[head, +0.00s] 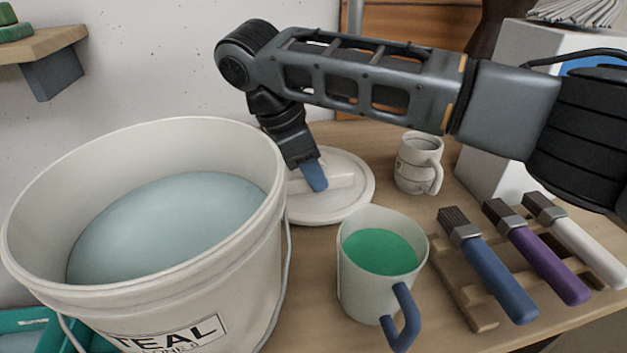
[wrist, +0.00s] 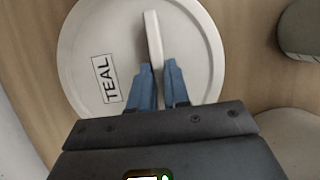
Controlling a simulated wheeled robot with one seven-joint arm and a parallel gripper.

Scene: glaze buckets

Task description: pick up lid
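The lid (head: 335,208) is a round white disc with a raised bar handle, lying flat on the table behind the mug of green glaze and beside the large bucket. In the wrist view the lid (wrist: 85,50) shows a TEAL label and its upright handle. My gripper (head: 316,178) reaches down to it from above. In the wrist view the blue fingers of my gripper (wrist: 158,68) stand on both sides of the handle, close against it with no clear gap. The lower part of the lid is hidden behind my gripper there.
A big white bucket (head: 215,300) of pale teal glaze, labelled TEAL, stands open at left. The mug of green glaze (head: 350,290) is in front of the lid. A grey-white mug (head: 410,170) stands right. Brushes lie on a wooden rack (head: 452,282) further right.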

